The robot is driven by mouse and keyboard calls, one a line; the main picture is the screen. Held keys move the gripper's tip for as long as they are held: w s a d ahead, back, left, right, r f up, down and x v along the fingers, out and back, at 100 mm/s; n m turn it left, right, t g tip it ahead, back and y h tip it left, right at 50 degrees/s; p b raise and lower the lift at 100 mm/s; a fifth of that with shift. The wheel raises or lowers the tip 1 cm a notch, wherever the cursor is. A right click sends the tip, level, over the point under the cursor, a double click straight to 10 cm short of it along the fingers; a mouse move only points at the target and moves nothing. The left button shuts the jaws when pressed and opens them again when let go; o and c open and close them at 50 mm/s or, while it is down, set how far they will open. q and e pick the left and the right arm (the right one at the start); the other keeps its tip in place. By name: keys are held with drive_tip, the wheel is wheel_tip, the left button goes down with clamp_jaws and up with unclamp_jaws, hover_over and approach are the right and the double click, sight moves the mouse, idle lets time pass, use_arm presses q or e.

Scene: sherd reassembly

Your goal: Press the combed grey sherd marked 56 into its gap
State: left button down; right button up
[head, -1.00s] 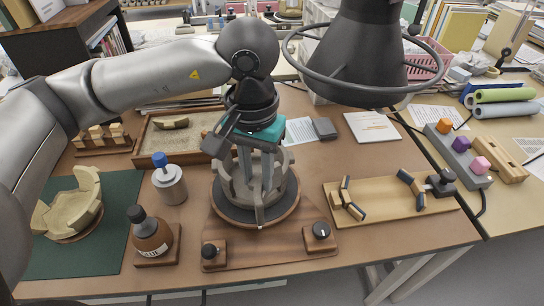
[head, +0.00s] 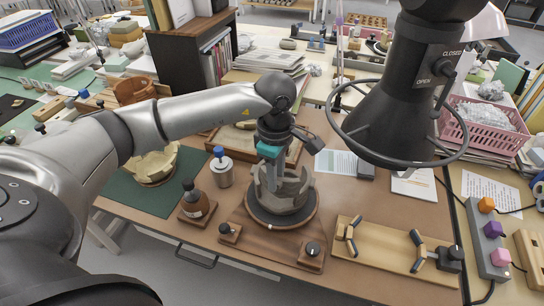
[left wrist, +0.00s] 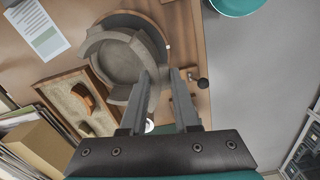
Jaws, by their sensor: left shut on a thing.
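The grey vessel (head: 292,190) stands on a dark round turntable (head: 284,222) in the middle of the table, its wall built of several sherds. It also shows in the left wrist view (left wrist: 112,58). My left gripper (head: 274,188) reaches down at the vessel's left side. In the left wrist view its fingertips (left wrist: 160,74) are at the wall, shut on a grey sherd (left wrist: 150,58). The number 56 and the combing cannot be read, and the fingers and wall partly hide how the sherd sits. My right gripper is not in view.
A brown bottle (head: 196,205) and a grey jar with a blue knob (head: 222,170) stand left of the turntable. A wooden board with clamps (head: 385,262) lies to the right. A black hood with a ring (head: 395,115) hangs above right.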

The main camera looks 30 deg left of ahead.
use_arm(q)
drive_tip(key=shift+a+r+n, duration=0.1)
drive_tip(key=shift+a+n, duration=0.25)
drive_tip(key=shift+n, duration=0.25)
drive_tip(key=shift+w+a+n, duration=0.1)
drive_tip(key=shift+a+n, duration=0.1)
drive_tip(key=shift+n, duration=0.2)
drive_tip(key=shift+f+b, duration=0.75)
drive_tip(key=shift+f, duration=0.8)
drive_tip(key=shift+f+b, duration=1.55)
drive_tip(key=shift+f, duration=0.7)
drive_tip(key=shift+w+f+b, duration=0.15)
drive_tip(key=shift+f+b, duration=0.2)
drive_tip(key=shift+b, duration=0.1)
drive_tip(key=shift+w+f, duration=0.1)
drive_tip(key=shift+w, duration=0.05)
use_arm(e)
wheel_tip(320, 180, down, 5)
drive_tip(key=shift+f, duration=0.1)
use_arm(q)
drive_tip(key=shift+w+f+b, duration=0.1)
drive_tip(key=shift+w+b, duration=0.2)
drive_tip(key=shift+b, duration=0.15)
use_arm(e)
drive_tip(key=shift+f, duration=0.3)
